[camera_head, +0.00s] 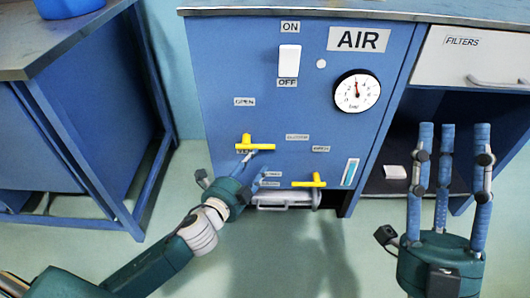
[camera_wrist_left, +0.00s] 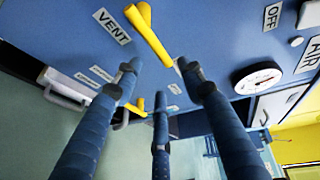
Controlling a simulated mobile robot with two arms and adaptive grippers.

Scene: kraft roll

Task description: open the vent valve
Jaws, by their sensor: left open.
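The vent valve's yellow handle (camera_head: 257,146) is on the front of the blue panel, lying roughly level in the head view. In the left wrist view, the same handle (camera_wrist_left: 148,34) sits beside a VENT label (camera_wrist_left: 111,26). My left gripper (camera_head: 254,168) is open just below and in front of the handle, partly covering the labels there. In the wrist view, its fingers (camera_wrist_left: 158,82) are spread around the handle's near end; I cannot tell whether they touch it. My right gripper (camera_head: 450,132) is open and empty, fingers pointing up, at the right.
A second yellow handle (camera_head: 308,183) is lower right on the panel, near a grey horizontal bar (camera_head: 287,200). A pressure gauge (camera_head: 357,91) and a white switch (camera_head: 289,61) are above. A FILTERS drawer (camera_head: 470,60) is at the right, and a blue bench (camera_head: 60,115) at the left.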

